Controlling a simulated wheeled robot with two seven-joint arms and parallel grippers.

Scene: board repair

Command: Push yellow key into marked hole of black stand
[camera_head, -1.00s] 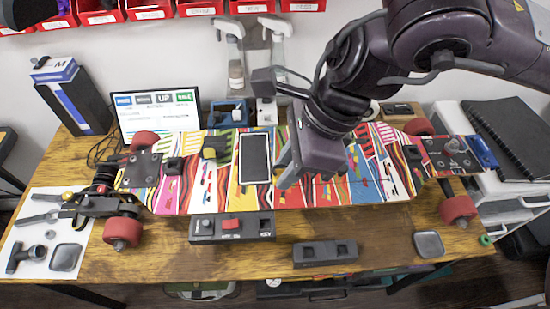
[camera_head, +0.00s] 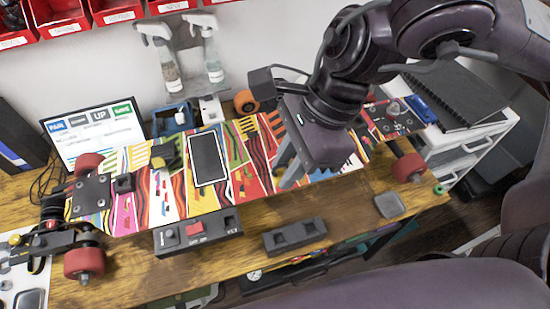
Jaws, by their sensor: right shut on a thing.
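The black stand (camera_head: 198,233) lies at the front edge of the patterned skateboard deck. It has a round knob at its left, a red switch (camera_head: 195,229) in the middle and a dark, labelled hole (camera_head: 231,224) at its right end. My right gripper (camera_head: 286,172) points down over the deck, to the right of the stand and above it in the picture. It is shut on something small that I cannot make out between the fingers. I cannot make out the yellow key. My left gripper is not in view.
A second black block (camera_head: 294,236) with two recesses lies right of the stand. A dark tablet (camera_head: 208,160) and a dark olive clip (camera_head: 166,156) lie on the deck (camera_head: 255,155). Red wheels (camera_head: 84,262) stick out at the ends. Spray bottles (camera_head: 212,62) stand behind.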

